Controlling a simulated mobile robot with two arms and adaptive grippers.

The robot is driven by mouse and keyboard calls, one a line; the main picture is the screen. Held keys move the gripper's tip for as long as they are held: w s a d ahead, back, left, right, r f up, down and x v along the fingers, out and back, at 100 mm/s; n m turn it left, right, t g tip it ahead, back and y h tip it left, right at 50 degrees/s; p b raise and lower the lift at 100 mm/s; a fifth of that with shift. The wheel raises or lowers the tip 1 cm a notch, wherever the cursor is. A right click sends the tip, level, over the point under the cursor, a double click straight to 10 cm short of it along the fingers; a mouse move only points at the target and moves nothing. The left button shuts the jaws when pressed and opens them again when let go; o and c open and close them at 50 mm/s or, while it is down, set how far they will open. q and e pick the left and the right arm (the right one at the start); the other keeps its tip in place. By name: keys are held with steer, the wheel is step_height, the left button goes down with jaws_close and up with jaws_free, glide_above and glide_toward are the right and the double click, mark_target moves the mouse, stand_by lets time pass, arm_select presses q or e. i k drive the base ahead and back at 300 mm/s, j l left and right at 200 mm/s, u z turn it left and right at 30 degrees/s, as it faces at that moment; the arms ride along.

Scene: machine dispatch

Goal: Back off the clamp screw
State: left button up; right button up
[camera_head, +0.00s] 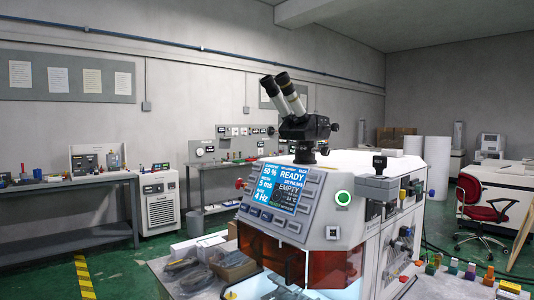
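A white machine (322,222) stands on a bench at the centre right. It has a blue screen (280,188) reading READY and EMPTY, and binocular eyepieces (290,105) on top. A lit green ring button (343,198) is on its front, above orange-tinted windows (334,268). A black knob (379,162) stands at its top right. A small red knob (239,183) shows beside its left edge. I cannot make out which part is the clamp screw. Neither of my grippers is in view.
Grey wall benches (68,187) with small equipment stand at the left and back. The machine's bench (455,285) holds small coloured blocks at right, and cables and boxes at left. A red chair (484,210) stands at right. Green floor (125,270) is open at left.

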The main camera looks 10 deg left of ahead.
mark_target(325, 151)
steer(key=i+l+u, duration=0.15)
steer(key=l+u, duration=1.15)
steer(key=l, duration=0.25)
steer(key=l+u, duration=0.45)
steer(key=k+l, duration=0.05)
